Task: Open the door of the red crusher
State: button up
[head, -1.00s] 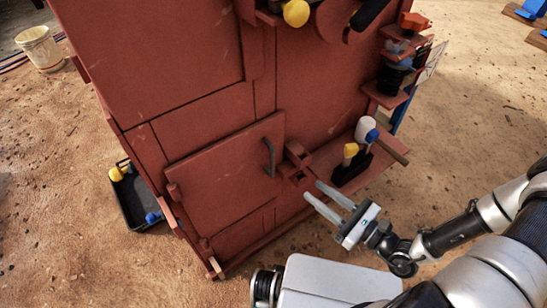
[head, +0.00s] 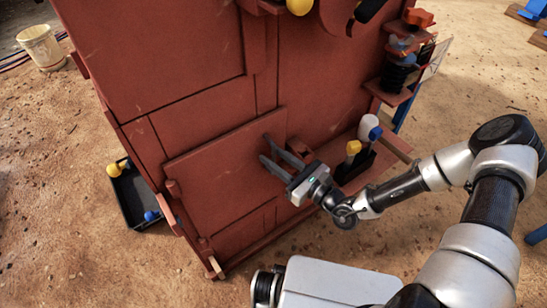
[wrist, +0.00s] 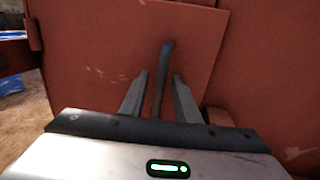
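The red crusher (head: 165,45) stands upright before me. Its low door (head: 215,170) looks shut, lying flush with the front panel, and also fills much of the wrist view (wrist: 100,60). The dark upright door handle (wrist: 164,60) shows in the wrist view between my two fingers; in the head view my gripper hides it. My gripper (head: 265,148) is open, with its fingertips at the door face. In the wrist view one finger of my gripper (wrist: 160,78) is on each side of the handle, with gaps visible. I cannot tell whether either finger touches it.
A red block (head: 298,148) sits right of the door's edge. A ledge (head: 395,145) holds a white bottle (head: 368,128) and a yellow-topped one (head: 353,147). A black tray (head: 130,198) lies on the ground at left, and a bucket (head: 42,47) behind. Sandy ground is open in front.

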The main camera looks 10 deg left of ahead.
jog(key=shift+w+a, duration=0.15)
jog(key=shift+a, duration=0.05)
grip_shut()
jog(key=shift+d, duration=0.1)
